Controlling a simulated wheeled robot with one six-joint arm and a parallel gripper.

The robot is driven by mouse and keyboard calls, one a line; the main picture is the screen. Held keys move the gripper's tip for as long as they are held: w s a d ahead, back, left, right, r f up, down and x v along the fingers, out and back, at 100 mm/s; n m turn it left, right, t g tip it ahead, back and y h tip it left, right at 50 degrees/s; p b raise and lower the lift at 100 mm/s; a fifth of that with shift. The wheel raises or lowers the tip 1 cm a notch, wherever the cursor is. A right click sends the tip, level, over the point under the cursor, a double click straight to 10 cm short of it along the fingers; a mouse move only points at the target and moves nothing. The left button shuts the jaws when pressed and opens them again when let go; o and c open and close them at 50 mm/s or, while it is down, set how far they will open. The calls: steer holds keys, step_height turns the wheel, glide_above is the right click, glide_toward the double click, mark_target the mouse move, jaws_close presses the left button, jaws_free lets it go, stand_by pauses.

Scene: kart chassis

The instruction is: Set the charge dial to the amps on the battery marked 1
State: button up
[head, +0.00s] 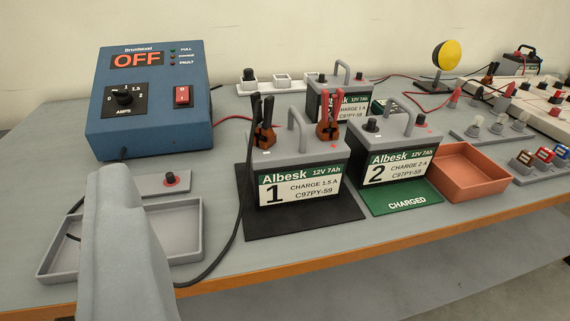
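The blue charger (150,132) stands at the back left, and its display (137,61) reads OFF. Its black charge dial (124,97) sits on a panel marked 0, 1, 1.5, 2 and AMPS; its pointer is too small to read. A red switch (182,95) is right of the dial. The battery marked 1 (300,187) stands on a black mat, labelled CHARGE 1.5 A, with black and red clamps on its terminals. A grey part of my gripper or arm (125,245) rises at lower left, apart from the dial in the picture. I cannot make out fingertips.
A grey tray (187,252) and a button box (170,182) lie before the charger. Battery 2 (395,165) stands on a green CHARGED mat (405,201). An orange tray (468,172) is to its right. Cables cross the bench. The far left bench top is clear.

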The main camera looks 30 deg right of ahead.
steer(key=c, duration=0.7)
steer(key=shift+w, duration=0.15)
jaws_close()
steer(key=n+g+h, duration=0.6)
steer(key=n+g, duration=0.1)
steer(key=n, duration=2.3)
glide_toward(117, 101)
steer(key=f, duration=0.1)
steer(key=w+d+f, duration=0.1)
steer(key=f, duration=0.3)
steer(key=shift+w+d, duration=0.15)
steer(key=shift+w, duration=0.15)
steer(key=shift+w+d+r, duration=0.45)
steer(key=shift+w+r, duration=0.25)
steer(key=shift+w, duration=0.2)
steer(key=shift+w+d+r, duration=0.25)
steer(key=shift+w+r, duration=0.1)
steer(key=shift+w, duration=0.2)
